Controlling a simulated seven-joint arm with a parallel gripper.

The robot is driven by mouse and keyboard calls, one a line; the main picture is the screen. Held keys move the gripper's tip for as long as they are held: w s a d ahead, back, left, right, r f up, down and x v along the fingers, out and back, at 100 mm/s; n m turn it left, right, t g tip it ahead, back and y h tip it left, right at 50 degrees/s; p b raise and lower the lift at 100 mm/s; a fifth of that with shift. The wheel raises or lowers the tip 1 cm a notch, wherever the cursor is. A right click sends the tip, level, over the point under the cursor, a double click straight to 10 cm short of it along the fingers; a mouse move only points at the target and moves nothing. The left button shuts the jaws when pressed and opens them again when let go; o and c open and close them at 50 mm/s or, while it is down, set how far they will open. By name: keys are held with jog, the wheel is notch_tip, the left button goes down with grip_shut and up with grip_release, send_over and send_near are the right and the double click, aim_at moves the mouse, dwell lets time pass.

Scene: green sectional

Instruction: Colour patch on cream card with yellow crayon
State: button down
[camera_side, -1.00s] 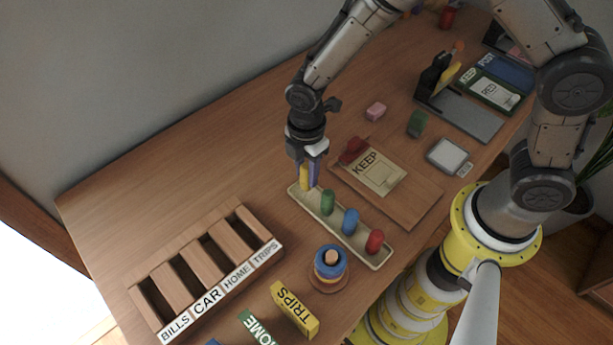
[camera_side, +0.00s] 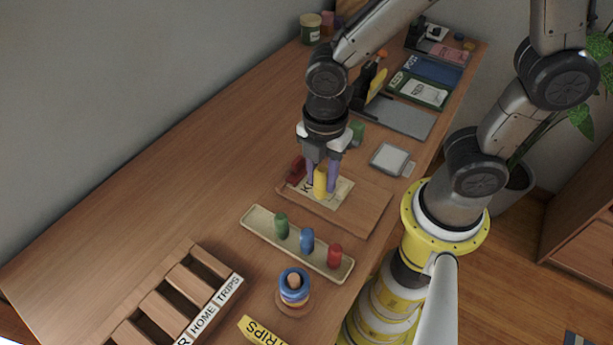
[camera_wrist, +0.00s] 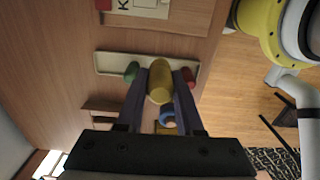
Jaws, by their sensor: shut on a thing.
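My gripper (camera_side: 321,180) is shut on the yellow crayon (camera_side: 320,182), which it holds upright. In the side view the crayon overlaps the cream card (camera_side: 341,190), and I cannot tell whether its lower end touches it. The card is marked with letters, partly hidden by the gripper and crayon, and lies on a wooden board (camera_side: 368,208). A red object (camera_side: 297,170) sits at the board's left edge. In the wrist view the crayon (camera_wrist: 160,80) is between the two fingers, and part of the card (camera_wrist: 150,9) shows at the top.
A cream tray (camera_side: 258,219) holds green (camera_side: 281,224), blue (camera_side: 307,241) and red (camera_side: 335,256) crayons; its left end is empty. Stacked rings (camera_side: 294,287) and a labelled wooden sorter (camera_side: 200,262) stand nearer. A grey-framed pad (camera_side: 391,159) lies right of the board.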

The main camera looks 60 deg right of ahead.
jog(key=shift+w+a+n, duration=0.1)
jog(key=shift+w+n, duration=0.1)
jog(key=shift+n, duration=0.2)
jog(key=shift+m, duration=0.5)
jog(key=shift+w+d+f, duration=0.5)
jog(key=shift+d+f, duration=0.65)
jog(key=shift+f, duration=0.75)
jog(key=shift+w+d+f, duration=0.55)
jog(key=shift+d+f, duration=0.55)
jog(key=shift+f, duration=0.75)
jog(key=shift+w+d+f, duration=0.5)
jog(key=shift+d+f, duration=0.65)
jog(key=shift+f, duration=0.75)
jog(key=shift+d+f, duration=0.2)
jog(key=shift+f, duration=0.05)
jog(key=shift+d+f, duration=0.1)
jog(key=shift+d, duration=3.7)
jog(key=shift+a, duration=4)
jog(key=shift+w, duration=0.4)
jog(key=shift+w+d, duration=0.1)
jog(key=shift+d, duration=3.95)
jog(key=shift+a, duration=4.15)
notch_tip(320, 180, up, 8)
